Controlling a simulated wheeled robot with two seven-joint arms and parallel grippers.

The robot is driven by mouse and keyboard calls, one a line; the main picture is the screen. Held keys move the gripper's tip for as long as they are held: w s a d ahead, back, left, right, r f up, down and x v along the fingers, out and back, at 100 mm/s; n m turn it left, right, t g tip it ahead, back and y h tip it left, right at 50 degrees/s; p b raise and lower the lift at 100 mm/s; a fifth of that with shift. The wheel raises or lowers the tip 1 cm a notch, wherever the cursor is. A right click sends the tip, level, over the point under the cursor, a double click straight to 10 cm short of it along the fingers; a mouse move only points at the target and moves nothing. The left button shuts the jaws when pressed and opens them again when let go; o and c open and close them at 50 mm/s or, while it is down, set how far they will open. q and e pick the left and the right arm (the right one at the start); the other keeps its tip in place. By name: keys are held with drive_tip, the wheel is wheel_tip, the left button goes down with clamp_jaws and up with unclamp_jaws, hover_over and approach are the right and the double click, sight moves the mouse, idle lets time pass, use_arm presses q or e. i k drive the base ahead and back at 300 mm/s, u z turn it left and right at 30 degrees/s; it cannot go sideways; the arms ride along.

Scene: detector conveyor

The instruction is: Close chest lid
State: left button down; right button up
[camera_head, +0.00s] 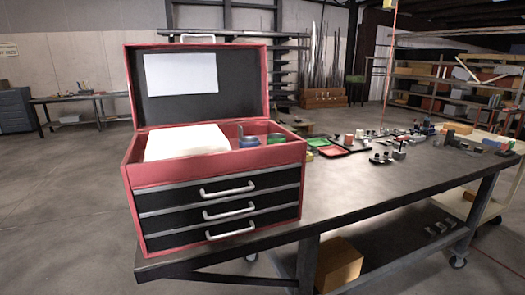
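A red tool chest (216,175) with black drawers and silver handles stands on the near left end of a dark workbench. Its lid (198,106) is open and stands upright at the back, with a white sheet on its dark inner face. A handle (198,37) shows at the lid's top edge. The open top compartment holds a white block-like item (186,142), a blue round item (249,142) and a green item (276,139). The drawers look shut. Neither of my grippers shows in this view.
The workbench (372,196) is clear to the right of the chest. Farther back on it are a red tray (333,151) and several small parts. A cardboard box (338,262) sits below. Shelves (450,85) stand behind at the right.

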sight(171, 85)
drive_tip(key=u, duration=0.65)
drive_tip(key=i, duration=1.65)
drive_tip(key=z, duration=0.45)
